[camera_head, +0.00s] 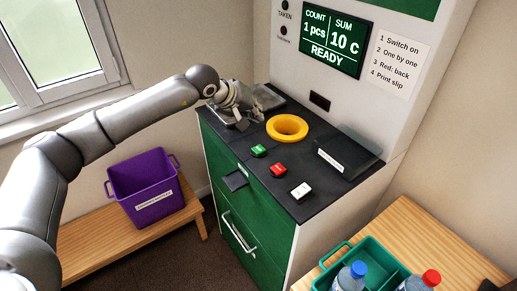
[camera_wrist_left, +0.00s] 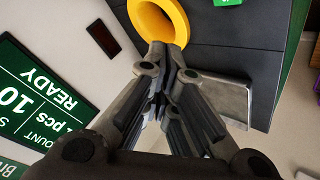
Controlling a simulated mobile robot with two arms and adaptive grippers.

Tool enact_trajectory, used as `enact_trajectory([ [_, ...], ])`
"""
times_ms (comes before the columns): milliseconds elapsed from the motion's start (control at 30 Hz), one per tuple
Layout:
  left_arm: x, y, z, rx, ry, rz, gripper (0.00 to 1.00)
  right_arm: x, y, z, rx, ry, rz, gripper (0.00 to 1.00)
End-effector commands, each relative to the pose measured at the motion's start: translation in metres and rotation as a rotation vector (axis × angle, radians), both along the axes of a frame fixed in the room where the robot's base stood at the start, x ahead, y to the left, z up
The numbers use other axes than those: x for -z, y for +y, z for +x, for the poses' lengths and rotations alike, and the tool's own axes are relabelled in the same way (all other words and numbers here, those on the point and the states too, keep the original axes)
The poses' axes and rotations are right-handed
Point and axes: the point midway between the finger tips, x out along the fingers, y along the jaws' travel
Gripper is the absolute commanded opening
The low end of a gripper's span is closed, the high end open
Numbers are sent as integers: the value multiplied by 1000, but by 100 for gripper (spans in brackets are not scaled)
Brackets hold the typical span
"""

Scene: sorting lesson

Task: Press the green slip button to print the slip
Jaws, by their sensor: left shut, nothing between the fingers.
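The green button (camera_head: 258,150) sits on the dark top of the machine, in front of the yellow ring (camera_head: 287,127). Part of it shows at the top edge of the left wrist view (camera_wrist_left: 228,2). My left gripper (camera_head: 243,122) is shut and empty. It is over the back left part of the machine top, beside the ring, apart from and to the upper left of the green button. The screen (camera_head: 330,40) reads COUNT 1 pcs, SUM 10 c, READY. My right gripper is not in view.
A red button (camera_head: 278,169) and a white button (camera_head: 301,190) follow in a row. A dark angled holder (camera_head: 345,158) stands at right. A grey metal plate (camera_wrist_left: 232,100) lies near my gripper. A purple crate (camera_head: 146,187) and a teal crate with bottles (camera_head: 333,250) flank the machine.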

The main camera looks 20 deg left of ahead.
Motion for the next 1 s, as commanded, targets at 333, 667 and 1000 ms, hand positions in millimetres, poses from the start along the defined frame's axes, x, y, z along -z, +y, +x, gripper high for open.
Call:
enact_trajectory([
  [333,21,-1,0,1,2,-2,0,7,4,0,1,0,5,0],
  [667,71,-1,-1,1,2,-3,0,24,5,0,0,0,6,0],
  [1000,89,-1,0,0,-1,-4,0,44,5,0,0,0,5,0],
])
